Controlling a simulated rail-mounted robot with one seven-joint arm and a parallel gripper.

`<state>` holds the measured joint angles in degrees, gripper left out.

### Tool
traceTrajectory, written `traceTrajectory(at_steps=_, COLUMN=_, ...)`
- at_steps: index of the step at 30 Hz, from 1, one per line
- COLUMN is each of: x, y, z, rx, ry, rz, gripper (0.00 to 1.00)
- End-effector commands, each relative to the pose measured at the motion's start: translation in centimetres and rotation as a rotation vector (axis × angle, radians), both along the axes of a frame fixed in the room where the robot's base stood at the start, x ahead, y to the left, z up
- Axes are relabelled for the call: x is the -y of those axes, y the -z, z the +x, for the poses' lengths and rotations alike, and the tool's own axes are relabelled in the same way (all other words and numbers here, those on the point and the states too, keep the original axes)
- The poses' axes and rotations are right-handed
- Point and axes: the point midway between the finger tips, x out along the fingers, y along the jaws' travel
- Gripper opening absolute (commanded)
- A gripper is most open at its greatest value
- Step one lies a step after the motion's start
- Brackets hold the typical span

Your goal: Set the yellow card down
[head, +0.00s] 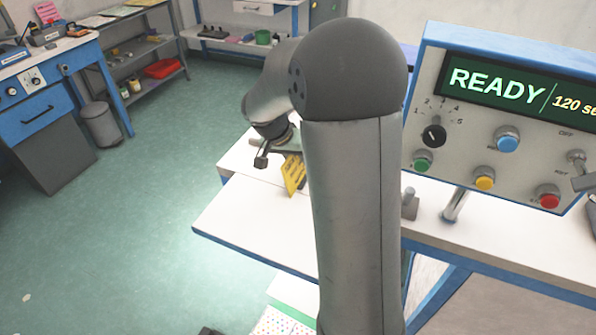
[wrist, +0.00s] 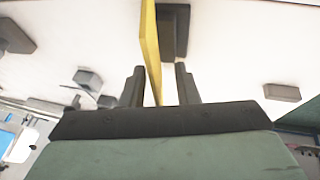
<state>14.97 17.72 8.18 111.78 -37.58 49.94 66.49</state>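The yellow card (head: 293,173) is upright and tilted at the white table top, in front of my gripper in the head view. Dark print shows on its face. In the wrist view the card (wrist: 151,45) is seen nearly edge-on, between the two fingers of my gripper (wrist: 160,85). The fingers stand apart, with a clear gap between the card and the right finger. The card is close to the left finger; I cannot tell whether they touch. In the head view my gripper (head: 272,155) is partly hidden by my arm. Whether the card's lower edge rests on the table is unclear.
The white table (head: 250,225) is bare at its front left. A control panel (head: 500,130) reading READY stands at the right, with knobs and coloured buttons. Dark blocks show on the table in the wrist view, one (wrist: 174,30) just behind the card.

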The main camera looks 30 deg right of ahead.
Motion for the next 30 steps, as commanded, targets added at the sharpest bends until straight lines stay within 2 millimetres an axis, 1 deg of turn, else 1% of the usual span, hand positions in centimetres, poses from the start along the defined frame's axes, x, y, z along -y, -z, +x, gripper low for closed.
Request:
traceTrajectory(at_steps=1, x=0.0, y=0.0, z=0.0, rx=0.000, ry=0.000, rz=0.000, gripper=0.28)
traceTrajectory(at_steps=2, x=0.0, y=0.0, z=0.0, rx=0.000, ry=0.000, rz=0.000, gripper=0.25)
traceTrajectory(at_steps=3, x=0.0, y=0.0, z=0.0, rx=0.000, ry=0.000, rz=0.000, gripper=0.14)
traceTrajectory(at_steps=4, x=0.0, y=0.0, z=0.0, rx=0.000, ry=0.000, rz=0.000, gripper=0.06)
traceTrajectory(at_steps=5, x=0.0, y=0.0, z=0.0, rx=0.000, ry=0.000, rz=0.000, gripper=0.00)
traceTrajectory(at_steps=16, x=0.0, y=-0.1, z=0.0, rx=0.000, ry=0.000, rz=0.000, gripper=0.00)
traceTrajectory(at_steps=23, x=0.0, y=-1.0, z=0.0, rx=-0.002, ry=0.001, rz=0.001, gripper=0.00)
traceTrajectory(at_steps=26, x=0.0, y=-2.4, z=0.1, rx=0.005, ry=0.000, rz=-0.002, gripper=0.00)
traceTrajectory(at_steps=28, x=0.0, y=-4.0, z=0.1, rx=0.006, ry=-0.001, rz=-0.002, gripper=0.00)
traceTrajectory(at_steps=30, x=-0.8, y=-5.5, z=-1.3, rx=0.008, ry=-0.001, rz=-0.003, gripper=0.00)
